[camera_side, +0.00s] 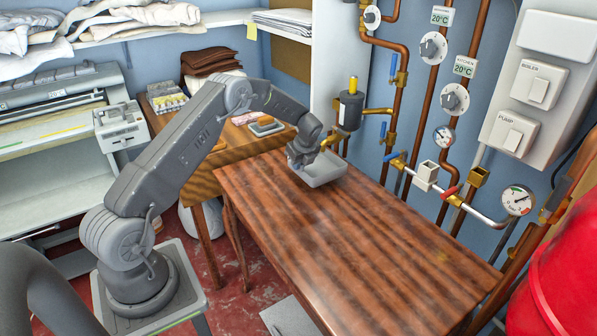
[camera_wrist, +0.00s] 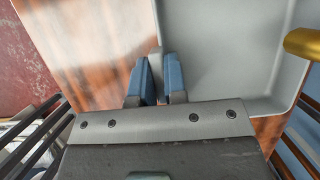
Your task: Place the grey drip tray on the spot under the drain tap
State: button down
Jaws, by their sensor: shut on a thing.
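The grey drip tray (camera_side: 322,172) is at the far end of the brown wooden table, low over the top; I cannot tell whether it touches the wood. In the wrist view the tray (camera_wrist: 230,45) fills the upper right. My gripper (camera_side: 300,164) is at the tray's left side, and its blue fingers (camera_wrist: 158,72) are shut on the tray's left wall. A brass tap (camera_side: 331,141) shows just above the tray, beside my wrist. In the wrist view a brass end (camera_wrist: 303,43) overlaps the tray's right rim. The spot beneath is hidden.
The wooden table (camera_side: 350,240) is bare towards the front. Copper pipes and valves (camera_side: 400,120) line the wall on the right, with a black cylinder (camera_side: 350,110) near the tap. A smaller desk (camera_side: 240,135) with stacked items stands behind left.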

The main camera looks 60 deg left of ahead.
jog(key=shift+f, duration=1.6)
jog(key=shift+f, duration=0.15)
jog(key=c, duration=1.2)
grip_release()
jog(key=shift+o, duration=0.2)
